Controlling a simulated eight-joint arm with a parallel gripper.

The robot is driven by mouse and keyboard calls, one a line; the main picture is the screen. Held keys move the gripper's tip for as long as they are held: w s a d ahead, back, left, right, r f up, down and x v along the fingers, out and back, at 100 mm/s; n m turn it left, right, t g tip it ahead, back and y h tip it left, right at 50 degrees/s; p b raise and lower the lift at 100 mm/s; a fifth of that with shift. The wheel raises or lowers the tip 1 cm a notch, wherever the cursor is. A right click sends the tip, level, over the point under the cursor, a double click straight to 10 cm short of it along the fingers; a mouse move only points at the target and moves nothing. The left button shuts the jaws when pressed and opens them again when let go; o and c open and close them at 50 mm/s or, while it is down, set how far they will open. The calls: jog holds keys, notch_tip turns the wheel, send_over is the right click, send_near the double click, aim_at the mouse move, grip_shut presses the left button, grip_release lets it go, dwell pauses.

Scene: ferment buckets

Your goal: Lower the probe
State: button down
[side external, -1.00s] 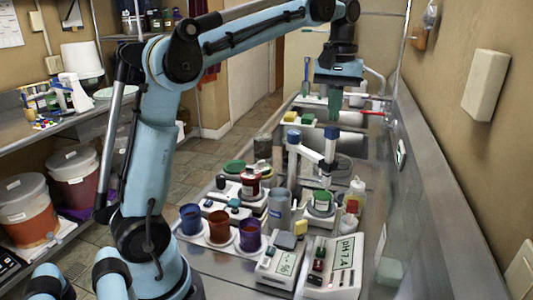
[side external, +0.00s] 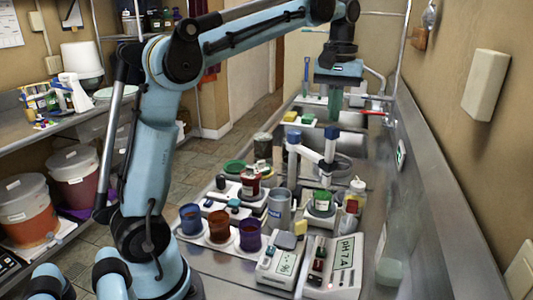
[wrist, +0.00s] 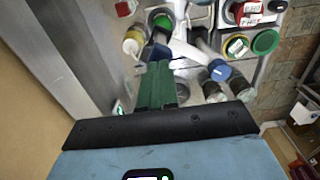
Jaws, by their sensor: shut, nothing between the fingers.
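My gripper (side external: 336,103) is shut and empty, with green fingers pointing down. In the side view it hangs above the back part of the bench, apart from the probe stand. The stand has a white arm (wrist: 188,50) with two blue-capped uprights. One blue cap (side external: 331,132) tops a pale upright that appears to be the probe (side external: 330,150), above a jar with green contents (side external: 322,197). The other blue cap (side external: 294,137) is to its left. In the wrist view the closed fingers (wrist: 157,75) lie near the white arm, below the green jar (wrist: 162,22). The probe's tip is not clear.
A pH meter reading 7.4 (side external: 345,254) stands in front. Blue, brown and purple cups (side external: 218,223) stand at the left. A pale bottle (side external: 357,188) stands close beside the green jar. The bench's raised wall (side external: 430,220) runs along the right.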

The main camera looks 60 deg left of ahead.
aim_at(333, 127)
jog(key=shift+f, duration=0.25)
jog(key=shift+f, duration=3.2)
jog(key=shift+r, duration=2.5)
